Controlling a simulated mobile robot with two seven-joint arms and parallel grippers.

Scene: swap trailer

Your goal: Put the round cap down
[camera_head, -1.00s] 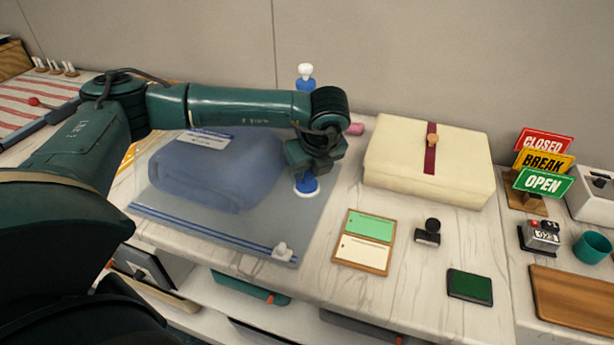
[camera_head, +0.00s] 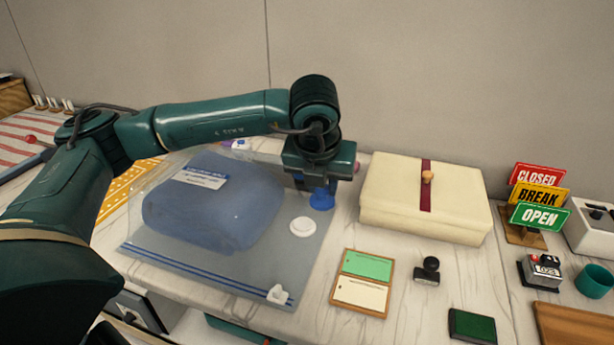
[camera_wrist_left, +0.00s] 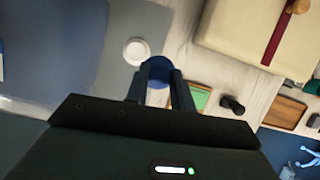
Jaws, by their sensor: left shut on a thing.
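The round cap (camera_head: 321,200) is blue and hangs below my left gripper (camera_head: 319,187), which is shut on it. In the left wrist view the cap (camera_wrist_left: 157,70) shows as a blue disc between the two fingers (camera_wrist_left: 160,80). A white round valve (camera_head: 303,227) lies uncovered on the clear storage bag (camera_head: 215,268), to the left of and nearer than the cap in the head view. The valve also shows in the left wrist view (camera_wrist_left: 136,51), apart from the cap. The bag holds a folded blue blanket (camera_head: 205,212). My right gripper is not in view.
A cream box (camera_head: 405,208) with a red strap stands right of the gripper. A card holder (camera_head: 361,282), a black stamp (camera_head: 427,271) and a green pad (camera_head: 472,325) lie in front. Bare marble countertop (camera_head: 400,312) shows between them. A white slider (camera_head: 278,293) sits on the bag's edge.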

